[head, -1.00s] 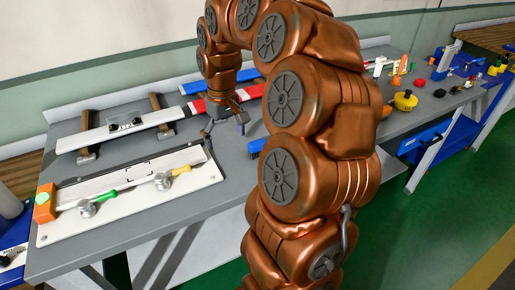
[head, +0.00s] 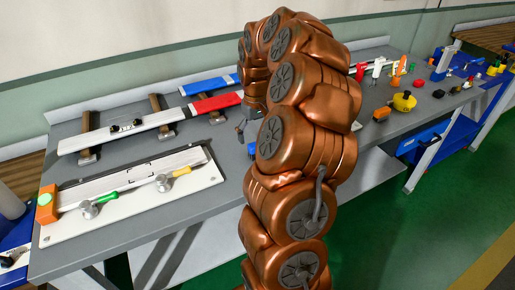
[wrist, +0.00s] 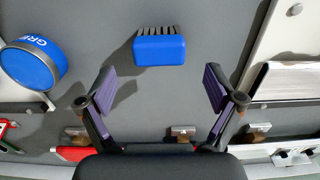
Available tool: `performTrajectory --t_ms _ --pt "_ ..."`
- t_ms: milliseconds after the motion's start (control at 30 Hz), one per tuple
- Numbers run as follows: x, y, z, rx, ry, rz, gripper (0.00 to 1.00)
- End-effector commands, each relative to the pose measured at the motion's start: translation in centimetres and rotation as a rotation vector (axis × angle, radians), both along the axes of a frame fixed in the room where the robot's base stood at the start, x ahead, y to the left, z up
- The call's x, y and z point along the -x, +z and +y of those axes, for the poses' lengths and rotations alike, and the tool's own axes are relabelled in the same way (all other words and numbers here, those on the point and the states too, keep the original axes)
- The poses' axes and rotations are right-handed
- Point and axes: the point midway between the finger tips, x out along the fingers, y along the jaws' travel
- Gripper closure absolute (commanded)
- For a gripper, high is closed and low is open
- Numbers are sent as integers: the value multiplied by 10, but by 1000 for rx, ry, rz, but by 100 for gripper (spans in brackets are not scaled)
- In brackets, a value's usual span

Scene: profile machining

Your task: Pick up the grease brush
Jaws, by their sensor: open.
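The grease brush (wrist: 160,49) is a blue block with a row of dark bristles along one side. It lies on the grey table in the wrist view, beyond my fingertips and roughly centred between them. A small blue part of it shows in the head view (head: 251,150), mostly hidden behind my arm. My gripper (wrist: 161,90) is open and empty, with its two fingers spread wider than the brush. In the head view my gripper (head: 242,130) is partly hidden by my arm.
A blue round can (wrist: 30,65) with lettering starting "GRE" stands left of the brush in the wrist view. A white fixture plate (head: 130,195) and red (head: 215,103) and blue (head: 208,85) profiles lie on the table.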

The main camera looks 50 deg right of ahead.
Motion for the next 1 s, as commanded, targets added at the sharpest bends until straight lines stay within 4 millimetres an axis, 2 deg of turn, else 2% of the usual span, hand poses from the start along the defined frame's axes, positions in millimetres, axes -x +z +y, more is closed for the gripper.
performTrajectory --t_ms 333,600,1000 --pt "4 -39 1 -3 2 2 8" --pt "4 -42 1 -1 1 0 9" --pt "4 -42 1 -1 1 -1 51"
